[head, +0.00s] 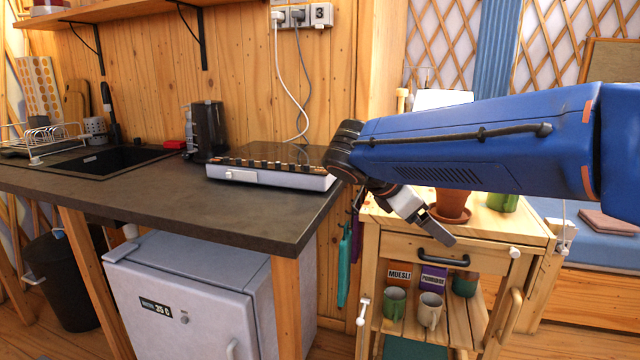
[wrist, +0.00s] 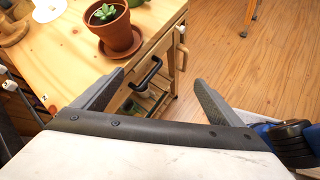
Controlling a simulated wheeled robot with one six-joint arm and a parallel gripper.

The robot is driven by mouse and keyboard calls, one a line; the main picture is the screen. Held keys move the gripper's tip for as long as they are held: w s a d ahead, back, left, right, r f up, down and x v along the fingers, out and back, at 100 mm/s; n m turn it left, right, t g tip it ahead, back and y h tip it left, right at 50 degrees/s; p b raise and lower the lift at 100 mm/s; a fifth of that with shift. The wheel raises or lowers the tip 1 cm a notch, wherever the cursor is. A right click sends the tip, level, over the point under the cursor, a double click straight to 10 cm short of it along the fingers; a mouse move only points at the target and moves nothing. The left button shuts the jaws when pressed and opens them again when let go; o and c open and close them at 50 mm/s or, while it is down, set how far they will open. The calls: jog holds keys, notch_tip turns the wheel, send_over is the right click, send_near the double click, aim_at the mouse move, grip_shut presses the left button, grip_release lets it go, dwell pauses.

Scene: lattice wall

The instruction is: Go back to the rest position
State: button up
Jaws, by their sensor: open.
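My gripper (head: 433,230) is at the end of my blue arm, in front of the wooden cabinet (head: 396,246) on the right of the head view. In the wrist view my gripper (wrist: 160,82) is open, with its two dark fingers spread and nothing between them. Beyond the fingers are the black drawer handle (wrist: 146,73) and the cabinet's front edge. In the head view this handle (head: 436,260) sits just below the fingertips. I cannot tell whether they touch. My arm hides part of the cabinet top.
A terracotta pot (head: 452,204) with a succulent (wrist: 105,12) stands on the cabinet top. Mugs (head: 430,311) and boxes (head: 434,277) are on the shelf below. A dark counter (head: 190,206) with a white-fronted appliance (head: 270,178) lies left. Wooden floor (wrist: 225,45) is clear beyond the cabinet.

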jog(key=s+d+f+m+g+y, duration=0.1)
jog(key=s+d+f+m+y, duration=0.1)
jog(key=s+d+f+m, duration=0.3)
jog(key=s+d+f+m+y, duration=0.2)
jog(key=s+f, duration=0.1)
jog(key=s, duration=0.3)
jog(key=s+a+f+m+t+y, duration=0.1)
jog(key=s+f+m+y, duration=0.4)
jog(key=s+f+m, duration=0.4)
jog(key=shift+s+f+m+t, duration=0.35)
jog(key=shift+s+m+t, duration=0.05)
jog(key=shift+s+m, duration=1.35)
